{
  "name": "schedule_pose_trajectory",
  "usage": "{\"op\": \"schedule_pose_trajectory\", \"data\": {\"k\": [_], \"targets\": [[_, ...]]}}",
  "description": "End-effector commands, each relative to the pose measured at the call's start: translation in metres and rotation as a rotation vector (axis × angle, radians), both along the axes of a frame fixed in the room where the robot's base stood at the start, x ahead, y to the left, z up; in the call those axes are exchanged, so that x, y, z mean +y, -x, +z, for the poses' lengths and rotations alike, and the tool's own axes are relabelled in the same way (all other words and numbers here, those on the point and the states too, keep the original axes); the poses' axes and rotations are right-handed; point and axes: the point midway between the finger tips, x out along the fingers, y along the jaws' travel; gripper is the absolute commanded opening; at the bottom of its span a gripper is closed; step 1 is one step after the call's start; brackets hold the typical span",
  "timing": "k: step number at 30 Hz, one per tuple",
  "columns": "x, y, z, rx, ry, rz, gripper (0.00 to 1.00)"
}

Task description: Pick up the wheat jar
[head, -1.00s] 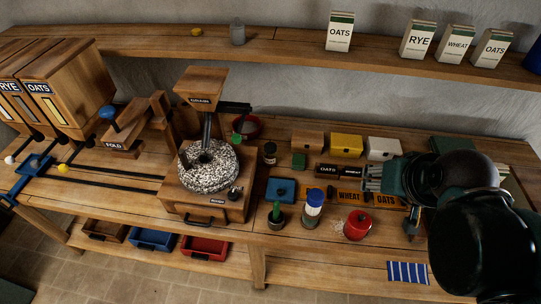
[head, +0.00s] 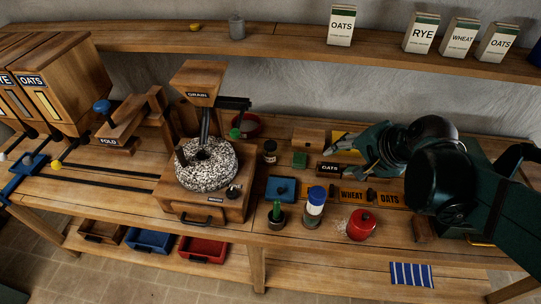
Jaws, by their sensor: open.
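No jar with a readable wheat label shows, so I cannot tell which is the wheat jar. A white jar with a blue lid (head: 316,201) stands upright near the front of the bench. A small dark jar (head: 270,151) stands further back beside the mill. An orange strip (head: 367,197) on the bench reads WHEAT and OATS. My gripper (head: 351,158) is open over the back right of the bench, to the right of and behind the blue-lidded jar. It is above or beside the dark OATS block (head: 331,169) and partly hides a yellow box (head: 340,138). I see nothing between its fingers.
The stone mill (head: 207,165) stands left. The upper shelf holds packets, including a WHEAT packet (head: 460,38). My arm covers the bench's right end.

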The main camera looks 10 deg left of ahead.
Motion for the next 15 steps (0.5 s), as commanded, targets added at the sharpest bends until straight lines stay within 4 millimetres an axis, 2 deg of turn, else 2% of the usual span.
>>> {"op": "schedule_pose_trajectory", "data": {"k": [15], "targets": [[0.044,-0.057,-0.045,0.158,-0.348,-0.202,0.41]]}}
